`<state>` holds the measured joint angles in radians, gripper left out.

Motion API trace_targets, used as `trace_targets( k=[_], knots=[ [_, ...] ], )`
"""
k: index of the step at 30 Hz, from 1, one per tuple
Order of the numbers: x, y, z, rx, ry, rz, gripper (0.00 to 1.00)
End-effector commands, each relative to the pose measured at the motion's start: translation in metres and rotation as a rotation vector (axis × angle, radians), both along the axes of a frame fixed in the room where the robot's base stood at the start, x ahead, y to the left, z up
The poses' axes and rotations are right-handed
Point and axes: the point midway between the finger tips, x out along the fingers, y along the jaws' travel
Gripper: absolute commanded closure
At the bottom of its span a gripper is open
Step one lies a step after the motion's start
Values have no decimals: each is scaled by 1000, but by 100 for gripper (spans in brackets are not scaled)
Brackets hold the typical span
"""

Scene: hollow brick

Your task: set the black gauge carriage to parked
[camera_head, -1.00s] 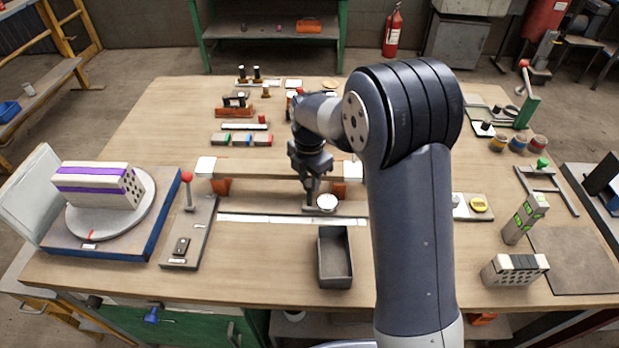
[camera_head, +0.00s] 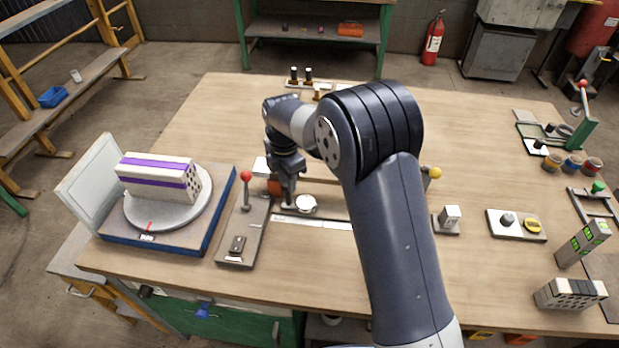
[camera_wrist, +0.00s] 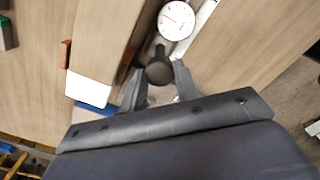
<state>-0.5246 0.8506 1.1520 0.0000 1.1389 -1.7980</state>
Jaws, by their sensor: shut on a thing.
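The black gauge carriage carries a round white dial (camera_head: 306,203) and sits on the rail near its left end. In the wrist view the dial (camera_wrist: 176,20) is just beyond the carriage's black knob (camera_wrist: 159,72). My gripper (camera_head: 288,203) is low over the rail, left of the dial. In the wrist view its fingers (camera_wrist: 158,90) are shut on the knob. A white scale strip (camera_head: 310,221) runs along the front of the rail; its marks are too small to read. My arm hides the rail's right part.
A red-knobbed lever (camera_head: 246,177) on a grey base stands close left of the rail. Left of it is a turntable (camera_head: 150,214) bearing a white and purple block. An orange support (camera_head: 275,188) stands behind the carriage. The tabletop in front of the strip is clear.

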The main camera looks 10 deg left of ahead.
Motion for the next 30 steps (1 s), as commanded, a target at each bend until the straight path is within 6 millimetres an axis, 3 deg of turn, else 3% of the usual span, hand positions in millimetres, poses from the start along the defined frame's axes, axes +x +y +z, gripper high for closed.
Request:
trace_targets(
  k=[6, 18, 19, 26, 30],
  knots=[
    [1, 21, 0, 1, -1, 1, 100],
    [1, 25, 1, 6, -3, -1, 100],
    [1, 26, 1, 6, -4, -1, 69],
    [1, 25, 1, 3, -2, -1, 50],
    [1, 24, 0, 2, -1, -1, 48]
  ],
)
